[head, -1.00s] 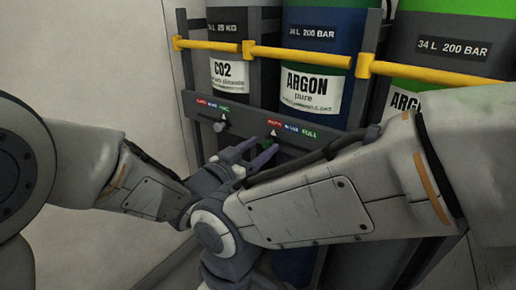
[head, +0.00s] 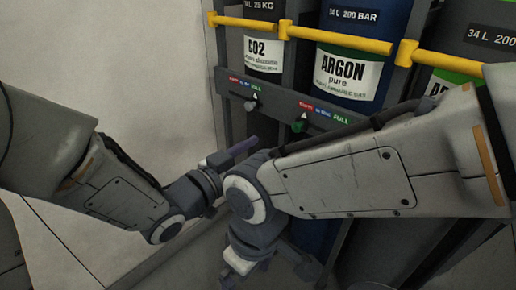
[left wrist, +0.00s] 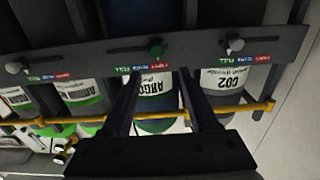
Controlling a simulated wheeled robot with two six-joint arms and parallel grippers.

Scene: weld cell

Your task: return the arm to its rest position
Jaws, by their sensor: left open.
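My left gripper (head: 234,153) is in front of and below the grey valve panel (head: 275,112), left of the green knob (head: 299,125) in the head view. In the left wrist view its two dark fingers (left wrist: 158,76) are apart with nothing between them. The green knob (left wrist: 155,48) shows beyond the fingertips and is clear of them. A grey knob (head: 250,105) is on the panel under the CO2 bottle; it also shows in the left wrist view (left wrist: 235,44). My right gripper (head: 268,262) is low in the head view, partly hidden by its own wrist; its jaws are unclear.
The CO2 bottle (head: 264,57), the argon bottle (head: 345,72) and another bottle (head: 490,40) stand in a rack behind a yellow rail (head: 340,38). My right forearm crosses in front of the rack. The pale wall and floor at left look clear.

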